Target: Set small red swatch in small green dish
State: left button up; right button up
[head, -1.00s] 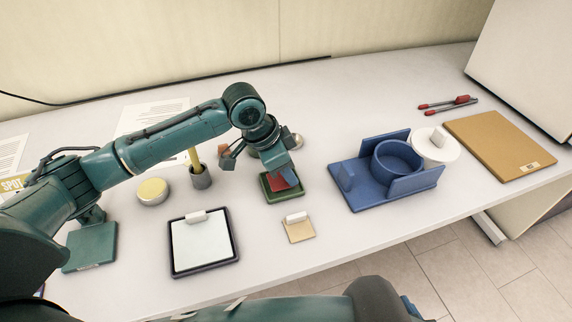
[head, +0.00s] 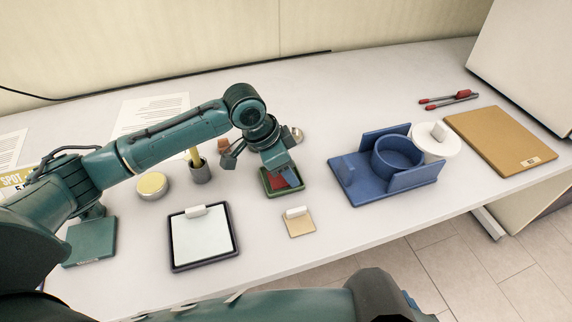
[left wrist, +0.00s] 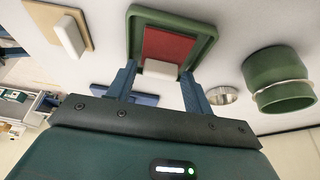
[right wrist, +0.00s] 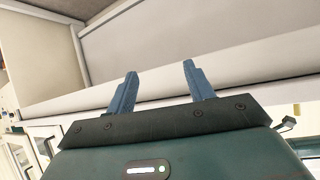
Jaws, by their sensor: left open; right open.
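The small red swatch (head: 277,183) lies inside the small green dish (head: 269,192) near the middle of the table. In the left wrist view the red swatch (left wrist: 168,47) with its pale block-like tab lies within the rim of the green dish (left wrist: 206,32). My left gripper (head: 283,178) is over the dish. In the left wrist view its two fingers (left wrist: 160,88) are open, one on each side of the pale tab, with gaps beside it. My right gripper (right wrist: 156,82) is open and empty, facing the table's side; it is not clear in the head view.
A tan swatch with a pale tab (head: 299,224) lies just in front of the dish. A dark-framed white pad (head: 202,240) lies to the left. A blue holder (head: 355,188) stands to the right. A green cylindrical container (left wrist: 280,80) is beside the dish.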

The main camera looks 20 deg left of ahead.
pick_arm(q)
jog(key=v, duration=1.3)
pick_arm(e)
jog(key=f, duration=0.1)
jog(key=d+f, duration=0.1)
jog(key=f, duration=0.1)
jog(key=shift+s+d+h, duration=0.1)
jog(key=shift+s+h, duration=0.1)
jog(key=shift+h, duration=0.1)
jog(key=shift+s, duration=0.1)
